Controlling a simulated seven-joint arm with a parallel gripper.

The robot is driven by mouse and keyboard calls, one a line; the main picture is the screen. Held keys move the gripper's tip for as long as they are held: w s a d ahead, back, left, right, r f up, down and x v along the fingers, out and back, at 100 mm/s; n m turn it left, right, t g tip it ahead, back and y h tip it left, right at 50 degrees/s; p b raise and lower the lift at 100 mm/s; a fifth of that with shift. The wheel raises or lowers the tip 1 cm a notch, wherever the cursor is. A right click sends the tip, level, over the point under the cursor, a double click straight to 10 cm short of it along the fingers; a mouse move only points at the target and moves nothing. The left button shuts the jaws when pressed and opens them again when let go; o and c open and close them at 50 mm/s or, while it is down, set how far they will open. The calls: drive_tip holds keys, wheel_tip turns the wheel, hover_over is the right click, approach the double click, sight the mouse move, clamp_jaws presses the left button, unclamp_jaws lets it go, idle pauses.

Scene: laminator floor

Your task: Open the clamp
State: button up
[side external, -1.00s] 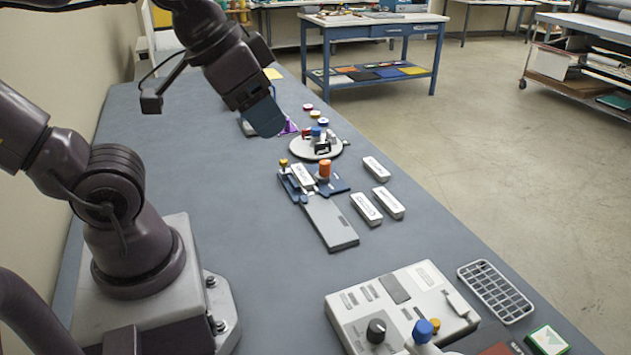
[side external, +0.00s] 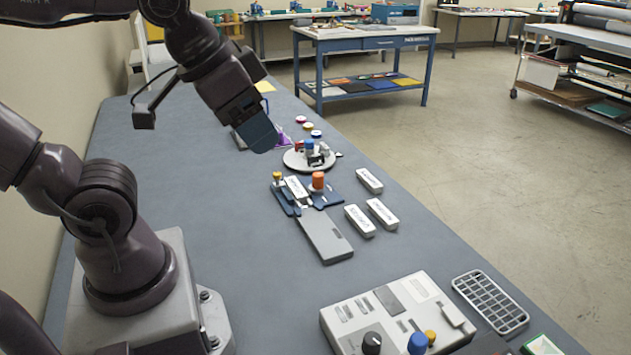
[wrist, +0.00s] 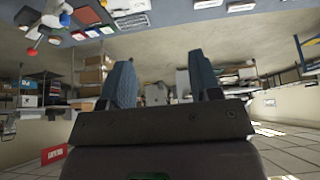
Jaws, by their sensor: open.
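Which part is the clamp I cannot tell for sure. A small dark blue fixture (side external: 326,198) with an orange knob (side external: 318,180) and a yellow-topped post sits mid-table. A white labelled block (side external: 296,188) lies on it, and a long grey plate (side external: 326,238) extends from its near side. Behind it, a round pale disc (side external: 296,165) carries a small dark mechanism with a blue knob. My gripper (side external: 264,143) is in the air, up and left of the fixture in the side view, touching nothing visible. In the wrist view its blue fingers (wrist: 163,80) stand apart with nothing between them.
Three white labelled blocks lie loose right of the fixture, one being the rear block (side external: 369,181). A pale control box (side external: 400,300) with knobs and a metal grid tray (side external: 490,300) stand near the front. Small coloured knobs stand behind the disc. The table's left side is mostly clear.

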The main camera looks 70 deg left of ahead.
drive_tip(key=n+g+y, duration=0.2)
drive_tip(key=n+y, duration=0.1)
drive_tip(key=n, duration=0.6)
approach(318, 174)
drive_tip(key=x, duration=1)
drive_tip(key=shift+f, duration=0.25)
drive_tip(key=shift+c, duration=0.4)
drive_tip(key=c, duration=0.8)
